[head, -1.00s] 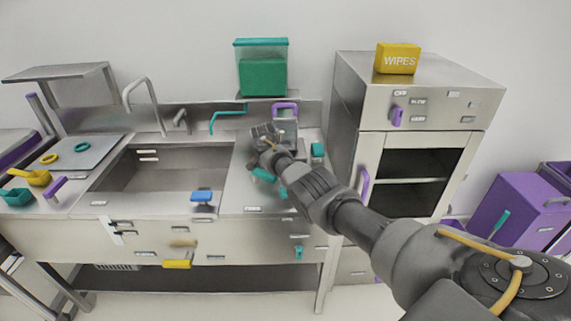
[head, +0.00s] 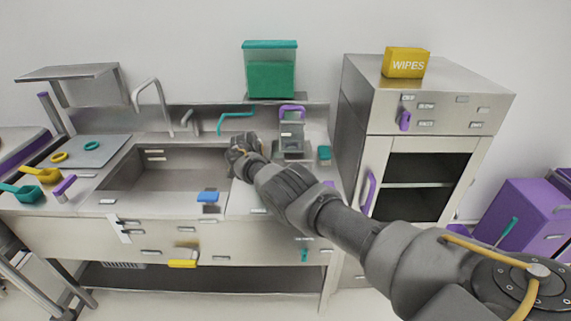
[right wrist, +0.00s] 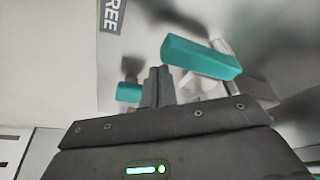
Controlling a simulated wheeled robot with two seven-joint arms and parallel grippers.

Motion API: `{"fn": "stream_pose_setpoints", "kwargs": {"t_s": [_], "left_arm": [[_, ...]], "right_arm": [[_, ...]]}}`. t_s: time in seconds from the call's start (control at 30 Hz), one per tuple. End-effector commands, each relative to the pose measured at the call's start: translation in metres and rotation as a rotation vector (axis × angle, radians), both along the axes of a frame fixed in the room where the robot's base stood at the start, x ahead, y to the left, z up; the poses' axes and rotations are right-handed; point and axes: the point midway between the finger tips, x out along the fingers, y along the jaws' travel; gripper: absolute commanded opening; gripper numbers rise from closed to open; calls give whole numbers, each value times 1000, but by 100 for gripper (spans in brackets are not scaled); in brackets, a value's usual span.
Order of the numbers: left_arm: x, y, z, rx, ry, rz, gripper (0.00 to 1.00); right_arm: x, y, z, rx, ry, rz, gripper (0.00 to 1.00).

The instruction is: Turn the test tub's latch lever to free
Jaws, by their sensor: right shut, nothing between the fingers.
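In the right wrist view a teal bar-shaped lever (right wrist: 200,57) stands out from a grey metal surface, just right of the fingertips. A label reading FREE (right wrist: 111,15) is on that surface at upper left. A smaller teal piece (right wrist: 129,92) is left of the fingers. My right gripper (right wrist: 158,80) is shut and empty; I cannot tell whether it touches the lever. In the head view my right gripper (head: 240,152) is over the counter at the sink's right edge, and my arm hides the lever there. My left gripper is in neither view.
The sink basin (head: 160,168) lies left of my right gripper. A grey device with a purple handle (head: 292,110) and a teal block (head: 324,153) stand to its right. A teal-lidded bin (head: 270,70) is on the back shelf. A steel cabinet (head: 363,115) is at right.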

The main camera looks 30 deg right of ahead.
Motion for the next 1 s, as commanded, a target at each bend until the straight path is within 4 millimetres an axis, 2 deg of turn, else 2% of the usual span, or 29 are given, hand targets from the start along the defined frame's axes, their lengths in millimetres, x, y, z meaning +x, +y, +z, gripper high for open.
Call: {"fn": "stream_pose_setpoints", "kwargs": {"t_s": [0.33,0.83,1.0], "left_arm": [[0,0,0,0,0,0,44],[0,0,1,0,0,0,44],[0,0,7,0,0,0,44]], "right_arm": [[1,9,-1,1,2,2,0],[1,13,-1,4,3,7,0],[2,14,8,4,1,6,0]]}}
